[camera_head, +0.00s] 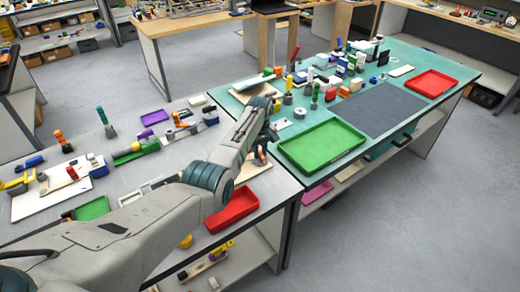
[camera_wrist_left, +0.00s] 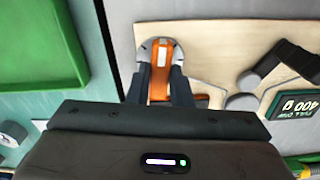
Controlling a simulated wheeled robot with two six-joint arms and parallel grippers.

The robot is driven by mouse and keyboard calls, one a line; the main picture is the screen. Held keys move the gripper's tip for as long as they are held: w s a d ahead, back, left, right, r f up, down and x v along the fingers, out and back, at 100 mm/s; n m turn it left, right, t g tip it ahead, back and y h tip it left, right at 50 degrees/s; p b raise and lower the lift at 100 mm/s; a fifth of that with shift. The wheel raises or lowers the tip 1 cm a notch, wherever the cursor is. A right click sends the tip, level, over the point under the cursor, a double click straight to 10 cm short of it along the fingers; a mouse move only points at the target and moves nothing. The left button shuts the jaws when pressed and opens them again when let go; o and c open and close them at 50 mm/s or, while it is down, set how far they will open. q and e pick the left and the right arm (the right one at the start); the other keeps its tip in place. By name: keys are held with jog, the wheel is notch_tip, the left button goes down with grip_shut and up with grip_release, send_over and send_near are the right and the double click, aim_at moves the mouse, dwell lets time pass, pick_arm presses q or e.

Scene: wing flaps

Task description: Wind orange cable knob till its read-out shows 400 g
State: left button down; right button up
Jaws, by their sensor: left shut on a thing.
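The orange cable knob (camera_wrist_left: 161,70) sits at the edge of a light wooden board (camera_wrist_left: 210,50) in the left wrist view, with a pale stripe on its top and a grey round base behind it. My left gripper (camera_wrist_left: 162,88) is shut on it, one dark finger on each side. In the head view my left forearm reaches the board (camera_head: 251,167) and hides most of the knob. My right gripper is not in view.
A red tray (camera_head: 232,209) lies beside the board on the grey table. A green tray (camera_head: 322,146) lies on the neighbouring teal table, with several small bottles and tools behind it. A dark cylinder and bar (camera_wrist_left: 285,60) stand close to the right of the knob.

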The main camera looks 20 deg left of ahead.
aim_at(260, 154)
pick_arm(q)
jog(key=m+p, duration=0.1)
jog(key=m, duration=0.3)
jog(key=shift+r+m, duration=0.1)
jog(key=shift+m, duration=2.1)
jog(key=c, duration=1.3)
grip_release()
notch_tip(260, 154, up, 11)
jog(key=b, duration=0.1)
jog(key=shift+b, duration=0.4)
